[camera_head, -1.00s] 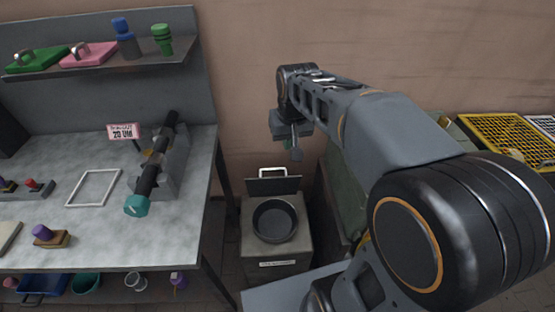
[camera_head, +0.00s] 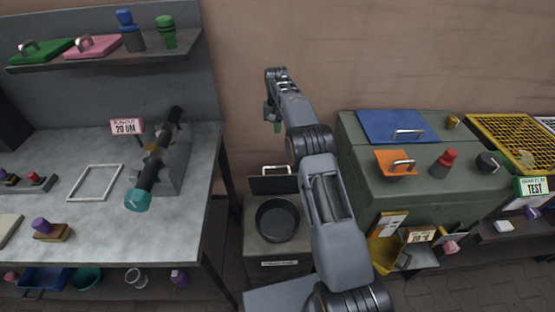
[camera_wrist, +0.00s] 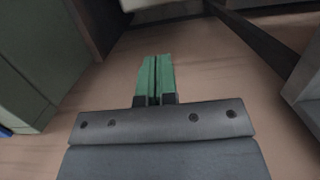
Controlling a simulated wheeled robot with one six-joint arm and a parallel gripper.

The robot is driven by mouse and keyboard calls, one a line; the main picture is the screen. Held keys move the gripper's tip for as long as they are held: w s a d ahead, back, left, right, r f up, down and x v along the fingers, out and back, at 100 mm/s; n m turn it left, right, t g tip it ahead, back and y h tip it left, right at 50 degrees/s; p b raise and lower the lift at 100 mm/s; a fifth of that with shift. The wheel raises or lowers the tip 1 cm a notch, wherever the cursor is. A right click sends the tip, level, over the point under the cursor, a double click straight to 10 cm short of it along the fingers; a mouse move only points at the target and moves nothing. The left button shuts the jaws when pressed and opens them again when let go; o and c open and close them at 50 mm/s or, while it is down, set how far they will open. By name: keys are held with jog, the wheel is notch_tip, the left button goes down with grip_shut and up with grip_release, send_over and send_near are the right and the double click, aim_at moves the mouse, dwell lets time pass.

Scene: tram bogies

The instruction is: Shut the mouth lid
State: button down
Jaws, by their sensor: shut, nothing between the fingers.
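The mouth lid (camera_head: 270,185), a dark flat plate with a pale loop handle (camera_head: 277,170), stands raised at the back of a grey box (camera_head: 290,254). The box's round dark mouth (camera_head: 278,221) is uncovered in front of the lid. My gripper (camera_head: 277,127) is above and behind the lid in the head view, apart from it, against the wall. In the wrist view its green fingers (camera_wrist: 155,80) are together with nothing between them. A pale edge shows at the top of the wrist view; I cannot tell what it belongs to.
The workbench (camera_head: 90,220) stands left of the box. A green cabinet (camera_head: 365,190) stands to its right, with a blue lid (camera_head: 397,126), an orange lid (camera_head: 395,164) and a red knob (camera_head: 443,163) on top. The box stands in the gap between them.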

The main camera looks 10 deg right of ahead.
jog(key=s+a+f, duration=0.1)
jog(key=s+f, duration=0.4)
jog(key=f, duration=0.6)
dwell(0.3)
jog(key=shift+s+a, duration=0.1)
